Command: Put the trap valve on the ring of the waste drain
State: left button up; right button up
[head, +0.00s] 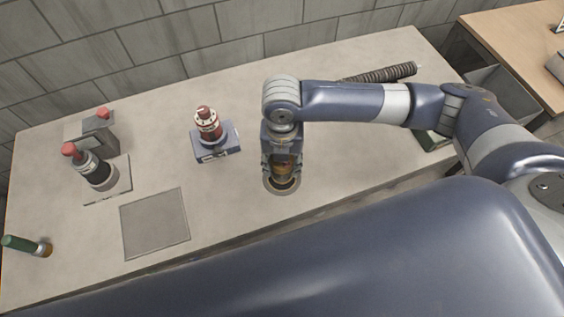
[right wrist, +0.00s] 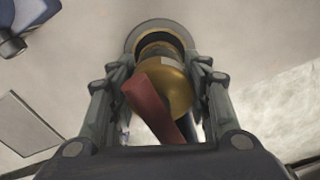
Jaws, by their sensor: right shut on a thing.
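The trap valve (right wrist: 176,88) is a brass-coloured body with a red lever, seen in the right wrist view. In the head view it shows only as a small orange-brown patch between the fingers. My right gripper (head: 282,172) points down and is shut on the valve; its fingers stand on both sides of it in the right wrist view (right wrist: 160,75). The ring of the waste drain (head: 283,191) is a round grey ring on the counter, directly under the gripper. In the right wrist view the ring (right wrist: 133,36) shows beyond the valve's far end. I cannot tell whether they touch. My left gripper is out of view.
A corrugated hose (head: 385,74) lies behind my right arm.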

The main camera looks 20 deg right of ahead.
jog(key=shift+f, duration=0.75)
jog(key=shift+f, duration=0.1)
jog(key=o, duration=1.2)
notch_tip(320, 180, up, 12)
jog(key=shift+r+b, duration=0.15)
jog(key=shift+b, duration=0.45)
